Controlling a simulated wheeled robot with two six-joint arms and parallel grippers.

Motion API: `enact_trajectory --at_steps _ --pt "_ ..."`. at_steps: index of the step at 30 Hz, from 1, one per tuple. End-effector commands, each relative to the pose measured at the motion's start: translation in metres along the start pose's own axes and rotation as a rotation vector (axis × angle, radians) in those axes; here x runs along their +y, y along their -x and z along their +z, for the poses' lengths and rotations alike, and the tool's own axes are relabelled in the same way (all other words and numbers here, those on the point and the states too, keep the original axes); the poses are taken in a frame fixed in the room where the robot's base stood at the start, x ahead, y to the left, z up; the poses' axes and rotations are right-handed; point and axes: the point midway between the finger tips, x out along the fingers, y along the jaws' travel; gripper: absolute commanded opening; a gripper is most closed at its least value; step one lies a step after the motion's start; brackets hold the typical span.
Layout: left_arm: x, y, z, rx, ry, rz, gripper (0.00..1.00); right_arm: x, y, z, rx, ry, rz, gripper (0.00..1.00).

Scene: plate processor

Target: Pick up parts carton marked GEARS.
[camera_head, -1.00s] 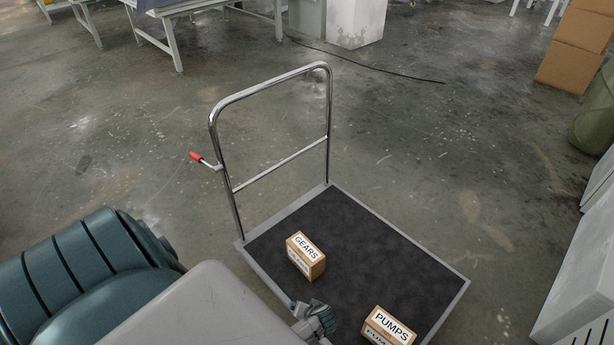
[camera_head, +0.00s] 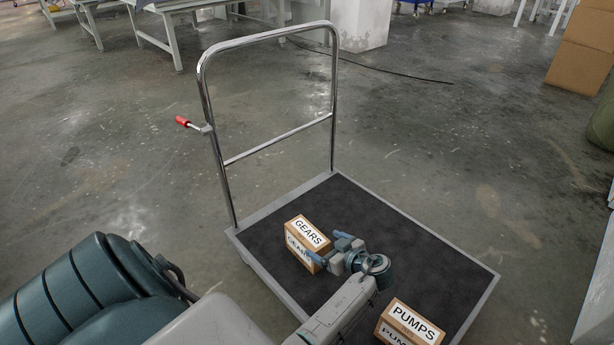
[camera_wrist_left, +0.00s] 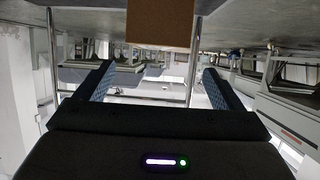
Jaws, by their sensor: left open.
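The parts carton marked GEARS (camera_head: 304,236) is a small brown box with white labels. It stands upright on the dark deck of the cart, near its handle side. My left gripper (camera_head: 328,249) is open at the carton's right side in the head view, its fingers pointing towards it. Whether the fingers touch it, I cannot tell. In the left wrist view the plain brown carton (camera_wrist_left: 160,22) shows at the top centre, beyond the two spread fingers (camera_wrist_left: 155,83), with nothing between them. My right gripper is not in view.
The flat cart (camera_head: 468,262) has a chrome push handle (camera_head: 270,38) with a red-tipped lever (camera_head: 184,121). A second carton marked PUMPS (camera_head: 412,324) stands on its near side. Large brown boxes (camera_head: 588,60) stand at the far right.

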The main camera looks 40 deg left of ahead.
Motion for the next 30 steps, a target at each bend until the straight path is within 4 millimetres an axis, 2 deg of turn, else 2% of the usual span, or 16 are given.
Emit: enact_trajectory --at_steps 3,13,21,29,30 --pt "0.000 -0.022 0.001 0.002 -0.003 -0.001 0.89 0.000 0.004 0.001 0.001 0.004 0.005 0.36" --pt "0.002 -0.046 0.001 0.000 -0.003 0.001 0.89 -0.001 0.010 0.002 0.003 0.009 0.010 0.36" --pt "0.004 -0.085 0.000 0.000 -0.005 0.001 0.89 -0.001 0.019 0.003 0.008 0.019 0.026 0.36" --pt "0.004 -0.088 -0.001 -0.003 -0.004 0.002 0.89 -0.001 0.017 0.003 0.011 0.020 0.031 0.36" --pt "0.004 -0.088 -0.001 -0.003 -0.004 0.002 0.81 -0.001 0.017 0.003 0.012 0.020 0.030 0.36"
